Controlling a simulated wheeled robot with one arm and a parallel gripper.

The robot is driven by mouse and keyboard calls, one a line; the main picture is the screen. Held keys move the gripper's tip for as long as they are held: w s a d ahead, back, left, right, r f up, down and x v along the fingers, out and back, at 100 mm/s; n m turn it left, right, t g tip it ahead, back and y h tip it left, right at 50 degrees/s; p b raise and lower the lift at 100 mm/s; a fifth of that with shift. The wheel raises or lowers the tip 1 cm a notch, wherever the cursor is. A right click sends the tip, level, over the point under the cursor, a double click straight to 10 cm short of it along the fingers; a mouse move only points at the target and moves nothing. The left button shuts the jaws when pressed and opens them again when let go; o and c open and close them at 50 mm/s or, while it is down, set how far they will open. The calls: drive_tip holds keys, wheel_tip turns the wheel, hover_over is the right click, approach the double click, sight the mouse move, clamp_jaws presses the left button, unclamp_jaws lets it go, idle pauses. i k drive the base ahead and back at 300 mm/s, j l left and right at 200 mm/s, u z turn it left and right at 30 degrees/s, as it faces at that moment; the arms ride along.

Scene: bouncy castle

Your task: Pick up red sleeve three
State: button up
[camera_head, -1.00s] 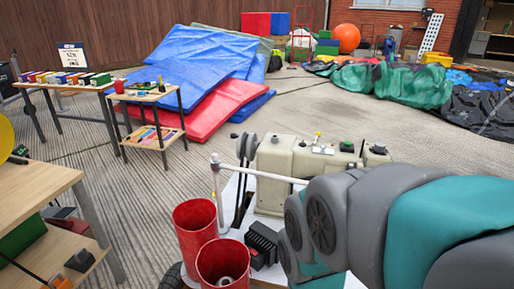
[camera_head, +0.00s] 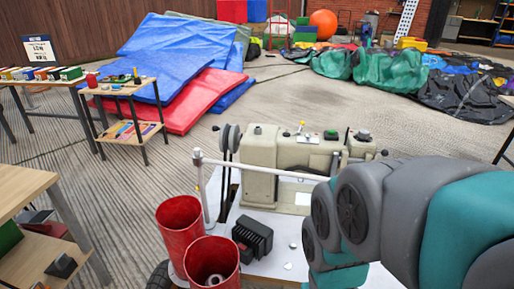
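No thing in view is clearly marked as red sleeve three. Two open-topped red cylinders stand at the lower middle: a rear one (camera_head: 180,238) and a front one (camera_head: 208,268) with a grey ring-like thing inside. A small red cylinder (camera_head: 92,79) stands on a small wooden table (camera_head: 122,88) at the left. My grey and teal arm fills the lower right. My gripper is not in view, so what it holds cannot be told.
A beige sewing machine (camera_head: 262,168) stands on a white top (camera_head: 276,235) beside a black block (camera_head: 253,236). A wooden bench (camera_head: 22,188) is at the near left. Blue and red mats (camera_head: 195,105) and green fabric (camera_head: 385,72) lie farther back. Bare floor lies between.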

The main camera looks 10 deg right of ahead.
sight(180, 221)
drive_tip(key=u, duration=0.85)
drive_tip(key=k+l+u, duration=0.15)
drive_tip(key=u, duration=0.3)
drive_tip(key=k+l+u, duration=0.1)
drive_tip(key=u, duration=0.35)
drive_tip(key=k+u, duration=0.2)
drive_tip(key=u, duration=0.3)
